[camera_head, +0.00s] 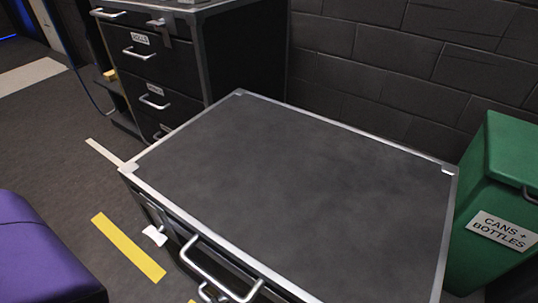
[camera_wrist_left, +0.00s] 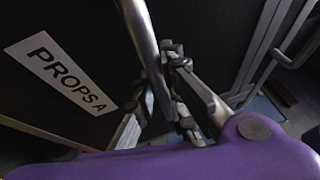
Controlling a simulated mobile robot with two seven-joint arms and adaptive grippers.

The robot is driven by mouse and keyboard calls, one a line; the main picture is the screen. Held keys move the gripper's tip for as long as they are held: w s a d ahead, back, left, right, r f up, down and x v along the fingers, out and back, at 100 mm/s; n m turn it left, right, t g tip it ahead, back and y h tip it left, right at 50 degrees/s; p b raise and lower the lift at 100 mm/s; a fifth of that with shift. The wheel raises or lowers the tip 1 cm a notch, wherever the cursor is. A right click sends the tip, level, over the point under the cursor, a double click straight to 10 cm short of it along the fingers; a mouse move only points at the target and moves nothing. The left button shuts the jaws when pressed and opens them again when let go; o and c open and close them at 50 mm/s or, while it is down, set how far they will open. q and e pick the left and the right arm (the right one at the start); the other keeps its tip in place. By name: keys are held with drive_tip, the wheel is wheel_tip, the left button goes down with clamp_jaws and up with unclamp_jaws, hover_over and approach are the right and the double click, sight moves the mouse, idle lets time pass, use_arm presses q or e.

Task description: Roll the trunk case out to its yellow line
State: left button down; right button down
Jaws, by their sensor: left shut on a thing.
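The trunk case (camera_head: 300,175) has a flat black top with silver edging and fills the middle of the head view. Its front carries a silver handle (camera_head: 222,272) and a white label. In the left wrist view the label (camera_wrist_left: 58,72) reads "PROPS A". My left gripper (camera_wrist_left: 170,85) is shut on the silver handle bar in the left wrist view; I cannot clearly make it out in the head view. The yellow line (camera_head: 128,247) lies on the floor, with a gap of floor between it and the case's front. My right gripper is not in view.
A black drawer cabinet (camera_head: 240,60) stands behind the case, a green "CANS + BOTTLES" bin (camera_head: 497,180) close to its right. A whitish floor strip (camera_head: 104,151) ends at the case's left corner. A dark block wall (camera_head: 400,60) is behind. Carpet (camera_head: 50,130) at left is clear.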

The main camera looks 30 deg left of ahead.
use_arm(q)
drive_tip(key=s, duration=0.6)
drive_tip(key=shift+a, duration=0.15)
drive_tip(key=c, duration=1.8)
unclamp_jaws()
drive_tip(key=v, duration=1.2)
